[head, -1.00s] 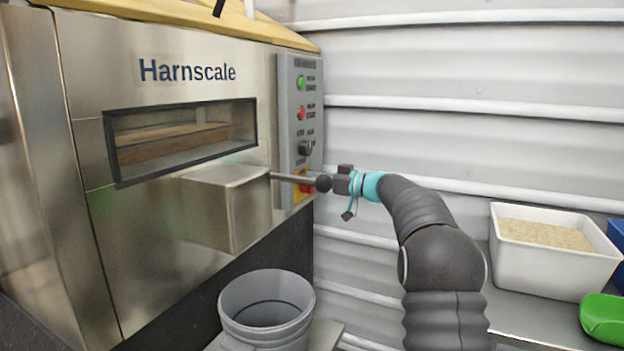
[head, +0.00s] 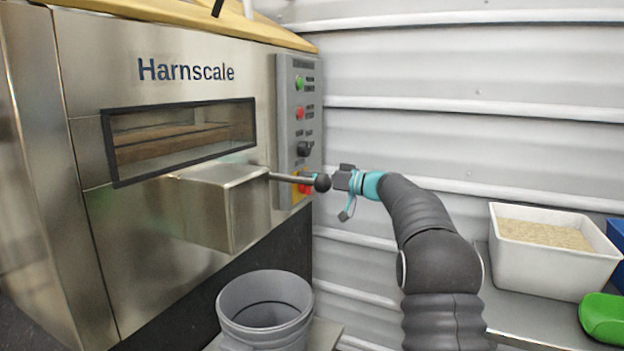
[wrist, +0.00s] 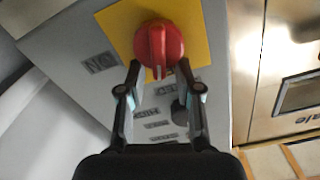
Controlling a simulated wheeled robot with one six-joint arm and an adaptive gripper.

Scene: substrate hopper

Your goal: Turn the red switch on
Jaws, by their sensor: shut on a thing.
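The red switch (wrist: 159,45) is a round knob with a raised ridge on a yellow plate (wrist: 200,22). In the wrist view its ridge runs roughly up and down, with a pale mark at the lower end. One label (wrist: 102,62) lies left of the plate and another (wrist: 167,88) below it. My gripper (wrist: 160,70) is shut on the switch, one finger on each side of the ridge's lower end.
A metal lever with the black ball end (head: 322,183) sticks out from the steel box (head: 225,205), close to my gripper. The control panel (head: 285,130) carries green and red buttons and a black knob above. A grey bucket (head: 265,310) stands below; a white tub (head: 550,260) is right.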

